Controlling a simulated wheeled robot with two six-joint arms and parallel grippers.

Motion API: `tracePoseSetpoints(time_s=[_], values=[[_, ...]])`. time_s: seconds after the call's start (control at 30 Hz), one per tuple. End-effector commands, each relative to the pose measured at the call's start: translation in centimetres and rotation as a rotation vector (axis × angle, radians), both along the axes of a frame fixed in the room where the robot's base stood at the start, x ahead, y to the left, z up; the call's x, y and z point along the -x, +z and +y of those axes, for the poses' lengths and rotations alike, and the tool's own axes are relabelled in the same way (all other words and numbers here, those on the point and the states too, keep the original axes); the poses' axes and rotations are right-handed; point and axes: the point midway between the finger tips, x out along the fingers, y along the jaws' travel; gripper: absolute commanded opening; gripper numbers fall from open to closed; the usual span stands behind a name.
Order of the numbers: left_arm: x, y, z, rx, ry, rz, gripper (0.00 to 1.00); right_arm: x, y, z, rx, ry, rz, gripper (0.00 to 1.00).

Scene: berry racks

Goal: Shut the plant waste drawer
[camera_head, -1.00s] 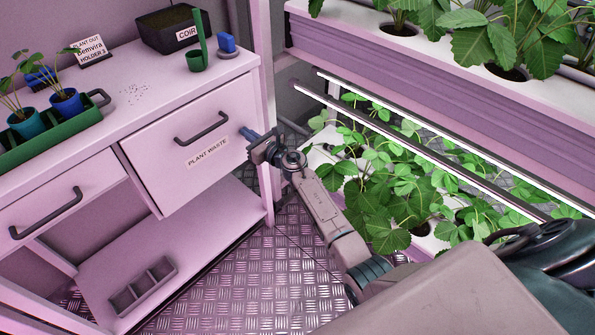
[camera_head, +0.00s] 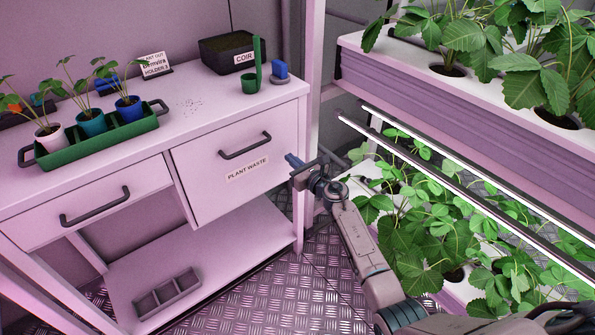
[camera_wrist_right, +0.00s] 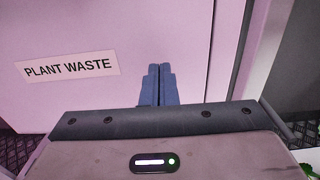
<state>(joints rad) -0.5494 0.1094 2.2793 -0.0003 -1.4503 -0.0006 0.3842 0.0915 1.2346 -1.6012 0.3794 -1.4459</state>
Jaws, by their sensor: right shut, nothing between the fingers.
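The plant waste drawer (camera_head: 215,190) is a pale pinkish front with a dark bar handle (camera_head: 246,146) and a "PLANT WASTE" label, under the right end of the bench. Its front sits close to the bench frame; I cannot tell whether a small gap is left. My right gripper (camera_head: 292,160) is shut and empty, with its blue fingertips at the right edge of the drawer front, right of the handle and label. In the right wrist view the shut fingers (camera_wrist_right: 158,85) point at the drawer front (camera_wrist_right: 110,30), right of the label; contact is unclear. My left gripper is not in view.
Another drawer (camera_head: 80,205) is at left. Plant racks (camera_head: 440,110) stand close on the right, near my arm.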

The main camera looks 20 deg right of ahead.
Motion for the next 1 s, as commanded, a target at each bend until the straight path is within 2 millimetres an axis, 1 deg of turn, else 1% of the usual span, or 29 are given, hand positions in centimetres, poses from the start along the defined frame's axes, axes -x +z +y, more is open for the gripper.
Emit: tracePoseSetpoints(time_s=[0.03, 0.07, 0.2, 0.4, 0.5, 0.63, 0.8, 0.9, 0.97, 1.0], values=[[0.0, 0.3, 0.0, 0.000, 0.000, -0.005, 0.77, 0.2, -0.1, -0.9, 0.003, -0.001, 0.000, 0.00], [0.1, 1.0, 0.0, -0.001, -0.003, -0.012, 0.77, 0.7, -0.1, -1.1, 0.002, 0.000, 0.000, 0.00], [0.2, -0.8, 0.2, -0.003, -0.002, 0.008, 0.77, 3.5, -0.2, -2.0, 0.004, 0.001, 0.004, 0.00], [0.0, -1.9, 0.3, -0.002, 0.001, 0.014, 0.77, 7.1, -0.2, -3.2, 0.004, 0.001, 0.004, 0.00], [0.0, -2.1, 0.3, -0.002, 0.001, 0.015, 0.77, 8.4, -0.3, -3.7, 0.003, 0.000, 0.004, 0.00], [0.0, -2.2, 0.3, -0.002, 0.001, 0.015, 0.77, 9.4, -0.3, -4.0, 0.001, 0.001, 0.004, 0.00], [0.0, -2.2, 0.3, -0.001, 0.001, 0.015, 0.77, 9.8, -0.2, -4.2, -0.001, 0.001, 0.004, 0.00], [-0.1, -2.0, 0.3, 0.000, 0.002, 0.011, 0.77, 10.0, -0.9, -4.3, -0.050, -0.012, 0.027, 0.00], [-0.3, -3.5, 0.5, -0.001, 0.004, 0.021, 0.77, 10.5, -1.9, -4.7, -0.132, -0.037, 0.066, 0.00], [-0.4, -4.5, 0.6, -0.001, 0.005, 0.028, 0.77, 11.0, -3.0, -5.1, -0.215, -0.062, 0.104, 0.00]])
